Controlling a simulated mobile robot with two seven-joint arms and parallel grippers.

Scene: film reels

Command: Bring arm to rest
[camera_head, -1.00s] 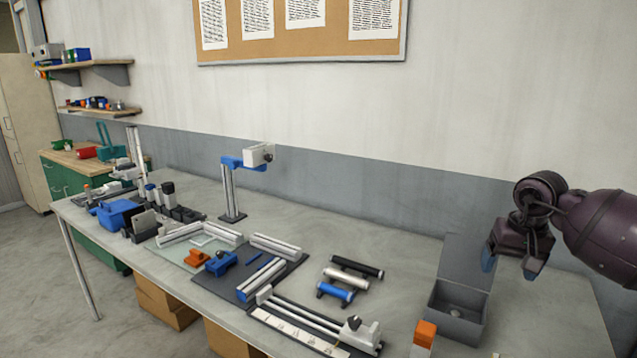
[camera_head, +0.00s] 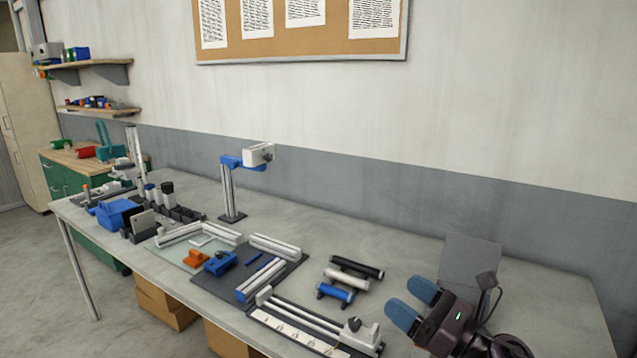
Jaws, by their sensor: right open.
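My right gripper (camera_head: 418,302) is at the lower right of the head view, with its two blue fingertips apart and nothing between them. It is over the right part of the grey workbench (camera_head: 540,290), in front of the grey open box (camera_head: 470,262). The gripper and wrist hide most of the box; its raised lid shows behind them. The fingers point to the left, toward the blue roller (camera_head: 336,292), and are apart from it. My left gripper is not in the view.
A black roller (camera_head: 357,267) and a white roller (camera_head: 346,278) lie beside the blue one. A railed fixture (camera_head: 310,318) is at the front edge. A post with a white head (camera_head: 258,155) stands farther back. The bench's back right is clear.

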